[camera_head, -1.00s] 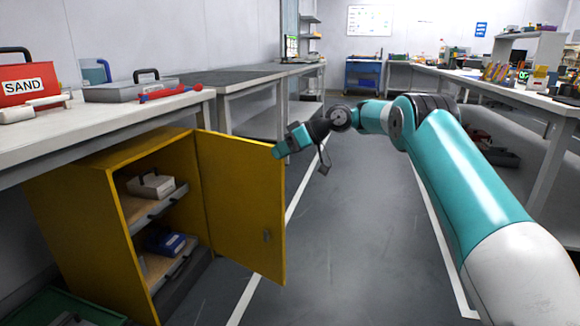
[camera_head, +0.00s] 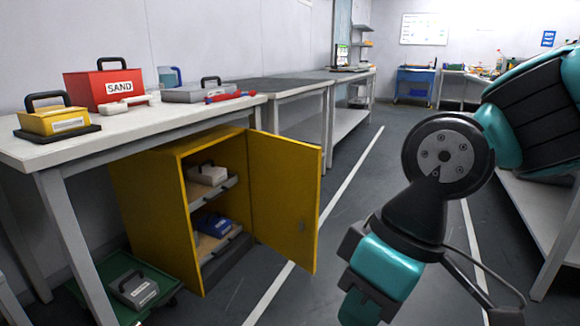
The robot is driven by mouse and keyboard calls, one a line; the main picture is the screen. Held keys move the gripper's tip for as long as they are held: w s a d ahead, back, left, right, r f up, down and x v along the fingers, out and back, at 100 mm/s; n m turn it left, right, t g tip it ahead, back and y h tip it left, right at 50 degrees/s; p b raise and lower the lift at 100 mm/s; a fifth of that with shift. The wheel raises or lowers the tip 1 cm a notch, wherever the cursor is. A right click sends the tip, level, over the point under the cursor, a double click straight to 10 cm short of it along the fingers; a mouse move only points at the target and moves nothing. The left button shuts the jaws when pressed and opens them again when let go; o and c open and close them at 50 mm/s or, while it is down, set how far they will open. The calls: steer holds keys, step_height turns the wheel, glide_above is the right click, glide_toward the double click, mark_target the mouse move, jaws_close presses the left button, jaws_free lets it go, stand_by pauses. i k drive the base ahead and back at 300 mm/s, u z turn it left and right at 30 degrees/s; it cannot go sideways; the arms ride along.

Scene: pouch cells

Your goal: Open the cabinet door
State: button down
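The yellow cabinet (camera_head: 148,201) stands under the workbench at the left. Inside, a pale case (camera_head: 208,175) sits on the upper shelf and a blue case (camera_head: 214,226) on the lower one. My gripper (camera_head: 362,304) is at the lower middle right, apart from the door and nearer to me. Its fingertips are not clear, so I cannot tell whether it is open or shut.
The workbench (camera_head: 150,129) bears a red SAND case (camera_head: 100,88), a yellow case (camera_head: 52,120) and a grey case (camera_head: 197,95). A green cart (camera_head: 160,272) with a grey case stands at lower left. The aisle floor (camera_head: 345,215) beyond the door is clear.

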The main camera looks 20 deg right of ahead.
mark_target(285, 173)
steer(key=z, duration=0.3)
steer(key=i, duration=1)
steer(key=u, duration=0.6)
